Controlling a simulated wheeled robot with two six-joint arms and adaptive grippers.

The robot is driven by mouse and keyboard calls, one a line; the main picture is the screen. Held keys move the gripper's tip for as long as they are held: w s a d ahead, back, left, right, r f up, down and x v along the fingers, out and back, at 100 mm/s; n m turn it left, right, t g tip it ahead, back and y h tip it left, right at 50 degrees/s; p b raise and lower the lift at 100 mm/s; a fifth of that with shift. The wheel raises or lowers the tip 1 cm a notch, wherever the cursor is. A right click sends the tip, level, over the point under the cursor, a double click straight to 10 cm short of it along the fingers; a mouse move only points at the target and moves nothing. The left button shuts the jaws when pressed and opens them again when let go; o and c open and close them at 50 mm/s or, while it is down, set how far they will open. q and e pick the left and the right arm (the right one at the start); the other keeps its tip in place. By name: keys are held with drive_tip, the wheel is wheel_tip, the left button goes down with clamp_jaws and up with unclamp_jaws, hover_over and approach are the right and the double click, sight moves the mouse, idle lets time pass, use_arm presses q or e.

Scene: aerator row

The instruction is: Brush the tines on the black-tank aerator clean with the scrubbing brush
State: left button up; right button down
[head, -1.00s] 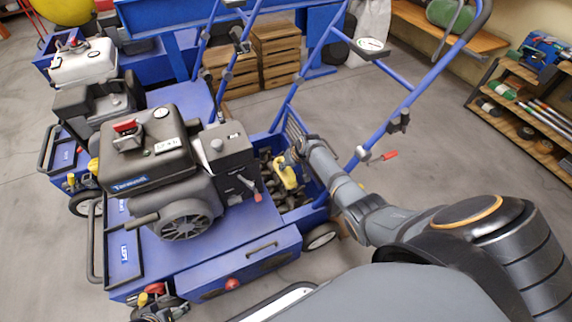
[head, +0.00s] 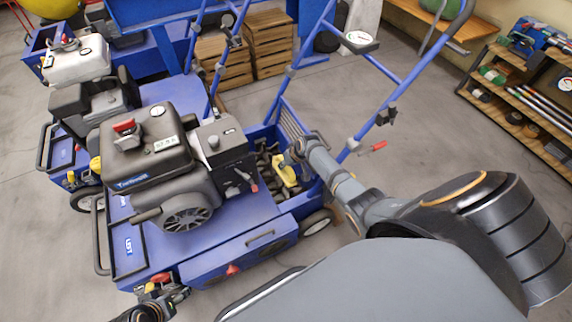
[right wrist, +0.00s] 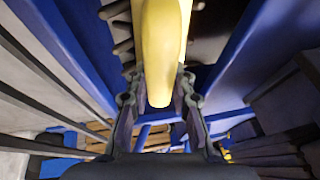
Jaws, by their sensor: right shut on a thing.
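The black-tank aerator (head: 190,235) stands in front of me, blue, with a black fuel tank (head: 140,158) on its engine. Its dark tines (head: 266,163) show in the open bay at its rear. My right gripper (head: 294,157) reaches into this bay, shut on the yellow scrubbing brush (head: 284,172). In the right wrist view the brush's yellow handle (right wrist: 160,60) sits between the fingers (right wrist: 160,110). The bristles are hidden, so contact with the tines cannot be told. My left gripper (head: 165,302) is at the bottom left near the aerator's front corner; its fingers are unclear.
A white-tank aerator (head: 75,62) stands behind at the left. Wooden crates (head: 268,48) stand at the back and a shelf (head: 510,95) at the right. Floor between is clear.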

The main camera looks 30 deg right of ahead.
sight(281, 156)
drive_tip(key=shift+w+f+b, duration=0.2)
drive_tip(key=shift+w+b, duration=0.55)
drive_tip(key=shift+w, duration=0.15)
drive_tip(key=shift+w+f+b, duration=0.15)
drive_tip(key=shift+w+b, duration=0.6)
drive_tip(key=shift+w, duration=0.15)
drive_tip(key=shift+w+d+r, duration=0.1)
drive_tip(key=shift+w+r, duration=0.1)
drive_tip(key=shift+w, duration=0.2)
drive_tip(key=shift+s+r+p, duration=0.15)
drive_tip(key=shift+s+p, duration=0.2)
drive_tip(key=shift+p, duration=0.05)
drive_tip(key=shift+s+p, duration=0.65)
drive_tip(key=shift+p, duration=0.05)
drive_tip(key=s+p, duration=0.2)
drive_tip(key=shift+s, duration=0.4)
drive_tip(key=shift+s+f+p, duration=0.2)
drive_tip(key=shift+f+p, duration=0.05)
drive_tip(key=shift+p, duration=0.05)
